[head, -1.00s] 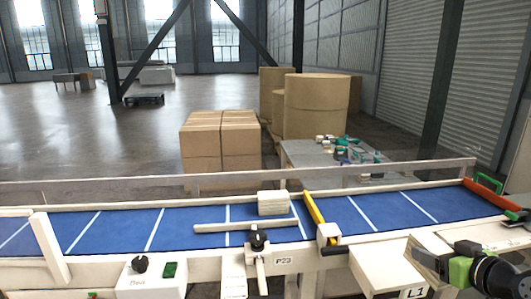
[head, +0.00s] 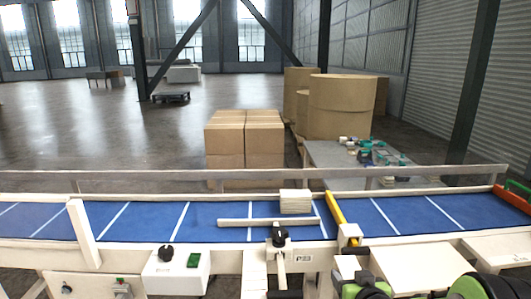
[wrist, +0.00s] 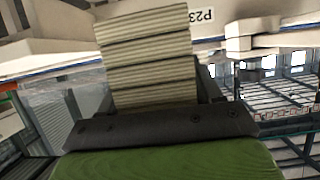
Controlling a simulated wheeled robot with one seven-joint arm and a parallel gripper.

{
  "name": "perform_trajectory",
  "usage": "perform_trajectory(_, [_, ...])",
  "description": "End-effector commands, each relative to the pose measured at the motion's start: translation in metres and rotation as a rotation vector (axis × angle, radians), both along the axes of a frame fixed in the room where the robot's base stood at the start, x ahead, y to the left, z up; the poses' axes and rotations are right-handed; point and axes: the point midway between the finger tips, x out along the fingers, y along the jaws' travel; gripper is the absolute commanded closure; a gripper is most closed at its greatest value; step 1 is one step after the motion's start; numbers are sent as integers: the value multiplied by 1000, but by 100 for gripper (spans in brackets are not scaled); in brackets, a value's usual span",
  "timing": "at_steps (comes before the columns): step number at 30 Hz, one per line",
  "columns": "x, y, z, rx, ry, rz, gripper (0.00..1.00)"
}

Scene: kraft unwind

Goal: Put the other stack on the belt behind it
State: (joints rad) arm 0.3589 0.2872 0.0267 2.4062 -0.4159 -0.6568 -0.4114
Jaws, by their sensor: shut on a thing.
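A stack of pale, layered sheets (wrist: 150,60) fills the upper middle of the wrist view, with my gripper (wrist: 155,112) shut on its lower end. In the head view my gripper (head: 357,276) is at the bottom edge, right of centre, in front of the conveyor and below belt height. A pale block at its tip looks like the held stack. Another pale stack (head: 296,201) sits on the blue belt (head: 190,220), near its far edge, left of the yellow bar (head: 340,216). The belt lies beyond my gripper.
A white guide bar (head: 255,222) lies along the belt in front of the resting stack. A black-knobbed clamp (head: 279,240) and the P23 label (head: 304,258) are on the near frame. White ledges (head: 420,256) jut out on the right. A rail (head: 130,182) runs behind the belt.

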Motion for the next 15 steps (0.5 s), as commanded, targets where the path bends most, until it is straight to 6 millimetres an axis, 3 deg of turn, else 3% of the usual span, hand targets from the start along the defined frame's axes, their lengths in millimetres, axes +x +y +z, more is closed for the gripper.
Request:
perform_trajectory(1, [6,20,-7,-3,-3,11,71])
perform_trajectory(8, [24,63,-29,-4,-5,-10,71])
perform_trajectory(15, [23,56,-25,-3,-6,-21,71])
